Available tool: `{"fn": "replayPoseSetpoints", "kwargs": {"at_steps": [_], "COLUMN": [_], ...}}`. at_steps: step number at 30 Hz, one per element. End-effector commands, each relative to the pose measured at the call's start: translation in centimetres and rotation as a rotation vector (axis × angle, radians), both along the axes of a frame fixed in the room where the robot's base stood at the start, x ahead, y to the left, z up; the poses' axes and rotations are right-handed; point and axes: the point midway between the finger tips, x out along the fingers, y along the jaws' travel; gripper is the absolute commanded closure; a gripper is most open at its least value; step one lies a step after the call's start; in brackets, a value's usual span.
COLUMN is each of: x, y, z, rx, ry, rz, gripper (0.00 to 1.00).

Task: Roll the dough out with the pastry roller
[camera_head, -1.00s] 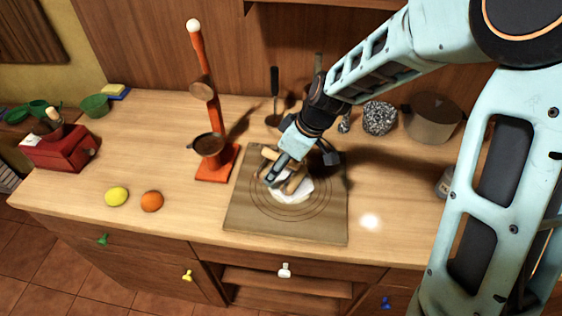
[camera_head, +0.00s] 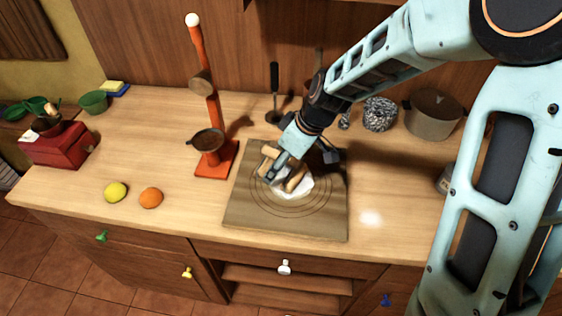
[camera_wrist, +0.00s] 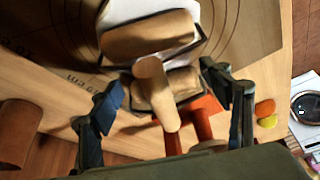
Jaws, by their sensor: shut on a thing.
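A small wooden pastry roller (camera_head: 299,183) is held in my gripper (camera_wrist: 170,105). White dough (camera_head: 291,193) lies on the brown pastry board (camera_head: 255,222), which is marked with rings. The roller is over the dough, and my gripper and the roller hide part of it. I cannot tell whether the roller presses on the dough.
An orange stand (camera_head: 216,172) with a dark pan is left of the board. A lemon (camera_head: 115,192) and an orange (camera_head: 151,198) lie farther left. A pot (camera_head: 432,117) and a speckled ball (camera_head: 380,114) stand behind right. The counter's front left is mostly clear.

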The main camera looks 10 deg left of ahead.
Motion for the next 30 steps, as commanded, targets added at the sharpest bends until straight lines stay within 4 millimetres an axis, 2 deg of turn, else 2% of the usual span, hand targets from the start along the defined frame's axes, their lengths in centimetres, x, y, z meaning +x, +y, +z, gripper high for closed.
{"fn": "replayPoseSetpoints", "kwargs": {"at_steps": [5,15,23,30], "x": [0.0,-0.8,-1.1,-1.9], "y": [-0.1,-2.5,-3.4,-5.3], "z": [-0.2,-0.2,-0.2,-0.5], "rx": [0.0,-0.001,-0.001,-0.001], "ry": [-0.001,0.001,0.001,0.003], "rz": [0.0,-0.003,-0.001,-0.002], "gripper": [0.58,0.58,0.58,0.58]}}
